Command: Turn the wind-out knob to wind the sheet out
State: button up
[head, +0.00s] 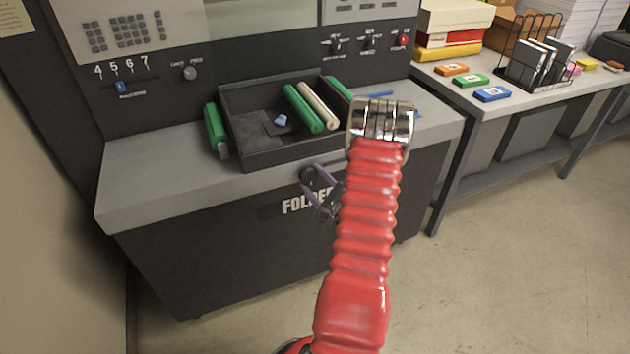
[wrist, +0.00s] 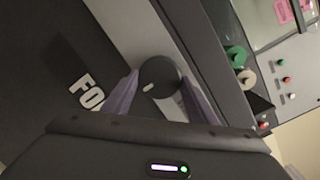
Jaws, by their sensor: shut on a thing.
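The dark round knob (head: 307,173) sits on the front of the grey machine, at the tray's lower edge and just above the "FOLDER" lettering. In the wrist view the knob (wrist: 160,74) shows a small pale mark on its face. My gripper (head: 321,187) is at the knob, partly hidden behind my red arm cover. In the wrist view its two purple fingers (wrist: 160,86) stand on either side of the knob, shut on it. I cannot make out any sheet in either view.
Above the knob is an open dark tray (head: 262,158) with green and cream rollers (head: 304,108) and a small blue piece (head: 281,120). A control panel (head: 125,32) rises behind. A side table (head: 440,72) at right holds boxes and coloured packs. The floor at right is clear.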

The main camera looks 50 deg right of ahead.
jog(key=shift+s+f, duration=0.1)
dwell(0.3)
jog(key=o, duration=1.1)
jog(key=shift+c, duration=0.2)
jog(key=v, duration=1.3)
jog(key=shift+s+a, duration=0.15)
jog(key=shift+s, duration=0.15)
